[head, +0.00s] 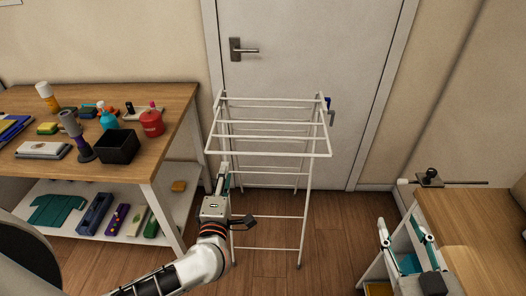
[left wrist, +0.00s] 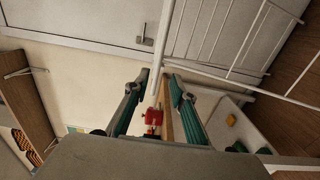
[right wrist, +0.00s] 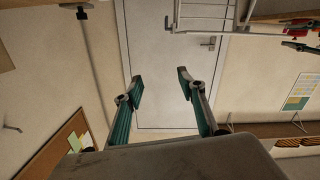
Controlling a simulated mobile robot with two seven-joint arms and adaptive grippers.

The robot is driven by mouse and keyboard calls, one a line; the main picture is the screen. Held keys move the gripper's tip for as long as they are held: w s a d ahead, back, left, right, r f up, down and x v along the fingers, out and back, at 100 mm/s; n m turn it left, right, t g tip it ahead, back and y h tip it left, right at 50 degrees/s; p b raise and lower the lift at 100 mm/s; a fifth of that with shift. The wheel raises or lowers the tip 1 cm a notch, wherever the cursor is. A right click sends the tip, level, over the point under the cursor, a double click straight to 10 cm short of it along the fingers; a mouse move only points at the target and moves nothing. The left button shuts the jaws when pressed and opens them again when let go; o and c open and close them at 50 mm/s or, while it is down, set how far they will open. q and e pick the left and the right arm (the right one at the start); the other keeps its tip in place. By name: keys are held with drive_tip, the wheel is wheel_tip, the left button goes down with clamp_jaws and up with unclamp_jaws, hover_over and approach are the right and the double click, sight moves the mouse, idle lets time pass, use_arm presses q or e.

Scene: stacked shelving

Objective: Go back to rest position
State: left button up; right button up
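My left gripper (head: 221,180) is at the left side of the white drying rack (head: 268,138), near one of its legs. In the left wrist view its fingers (left wrist: 156,80) are partly open, and a white rack bar (left wrist: 163,50) passes across the gap between the tips. Whether the fingers touch the bar is unclear. My right gripper (head: 398,216) is at the lower right, beside the right wooden table. In the right wrist view its fingers (right wrist: 160,76) are apart with nothing between them.
The rack stands before a grey door (head: 300,60). At left, a wooden table (head: 185,100) holds a red bottle (head: 151,122), a black box (head: 117,146) and several other items, with a loaded shelf below. Another wooden table (head: 475,225) is at right. Floor (head: 335,235) is clear between the rack and my right gripper.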

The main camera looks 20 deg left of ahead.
idle(0.4)
use_arm(q)
drive_tip(key=s+d+f+m+t+h, duration=0.15)
drive_tip(key=s+d+m+h, duration=0.45)
drive_tip(key=d+m+h, duration=0.65)
drive_tip(key=s+a+f+m+g+y, duration=0.1)
drive_tip(key=s+a+f+m+g, duration=0.1)
drive_tip(key=s+f+m, duration=0.2)
drive_tip(key=s+a+f+m+g+y, duration=0.2)
drive_tip(key=s+f+m+g, duration=0.1)
drive_tip(key=f, duration=0.8)
drive_tip(key=s+a+f+m+g+y, duration=0.2)
drive_tip(key=s+f+m, duration=0.3)
drive_tip(key=f, duration=0.3)
drive_tip(key=shift+s+a+f+m+g, duration=0.15)
drive_tip(key=shift+s+a+m+g, duration=0.25)
drive_tip(key=shift+s+g, duration=0.25)
use_arm(e)
drive_tip(key=s+d+f+g+h, duration=0.1)
drive_tip(key=s+d+f+g, duration=0.1)
drive_tip(key=f, duration=0.8)
drive_tip(key=s+d+f+m+g+h, duration=0.1)
drive_tip(key=s+f, duration=0.4)
drive_tip(key=f, duration=0.6)
drive_tip(key=s+d+f+g, duration=0.3)
drive_tip(key=s+f, duration=0.1)
drive_tip(key=f, duration=0.6)
drive_tip(key=shift+f+m+h, duration=0.3)
drive_tip(key=shift+f+h, duration=0.1)
